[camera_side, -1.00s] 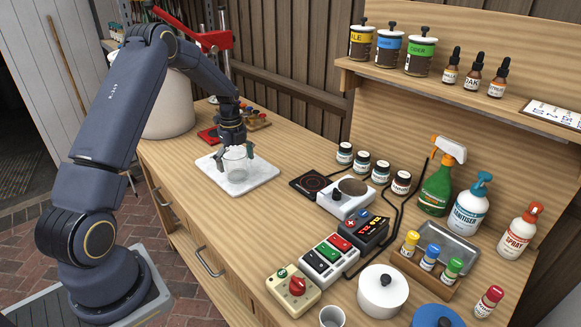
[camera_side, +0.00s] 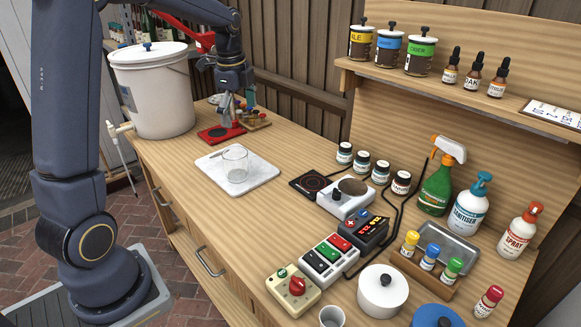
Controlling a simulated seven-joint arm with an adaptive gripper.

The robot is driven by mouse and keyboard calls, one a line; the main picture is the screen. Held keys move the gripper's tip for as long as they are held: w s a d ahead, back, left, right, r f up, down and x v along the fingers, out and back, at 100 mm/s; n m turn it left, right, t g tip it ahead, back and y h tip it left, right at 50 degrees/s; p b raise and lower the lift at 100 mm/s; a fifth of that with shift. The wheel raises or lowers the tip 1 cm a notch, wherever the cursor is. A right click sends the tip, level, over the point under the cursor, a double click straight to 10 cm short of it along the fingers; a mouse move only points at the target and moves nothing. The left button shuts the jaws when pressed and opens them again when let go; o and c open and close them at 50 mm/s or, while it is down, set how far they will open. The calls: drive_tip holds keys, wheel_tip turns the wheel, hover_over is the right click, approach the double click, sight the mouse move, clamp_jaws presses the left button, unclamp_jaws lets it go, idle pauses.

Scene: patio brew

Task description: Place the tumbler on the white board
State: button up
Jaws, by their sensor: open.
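The clear glass tumbler (camera_side: 235,164) stands upright on the white board (camera_side: 258,182), a pale slab on the wooden bench. My gripper (camera_side: 226,122) is above and behind the board, over the red base of the red-handled stand. It is open, holds nothing and is apart from the tumbler. Its fingertips are small and partly lost against the things behind them.
A white bucket (camera_side: 152,95) with a tap stands at the back left. A black hot plate (camera_side: 308,184) and a white scale-like device (camera_side: 345,200) lie right of the board. A red stand (camera_side: 213,136) is behind it. Bare bench lies in front.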

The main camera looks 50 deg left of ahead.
drive_tip(key=s+d+r+n+t, duration=0.2)
drive_tip(key=s+d+r+n, duration=0.35)
drive_tip(key=d, duration=0.35)
drive_tip(key=s+d+f+n+t, duration=0.2)
drive_tip(key=s+d+n, duration=0.6)
drive_tip(key=s, duration=0.5)
drive_tip(key=shift+s+d+h, duration=0.35)
drive_tip(key=shift+h, duration=0.05)
drive_tip(key=shift+f, duration=0.1)
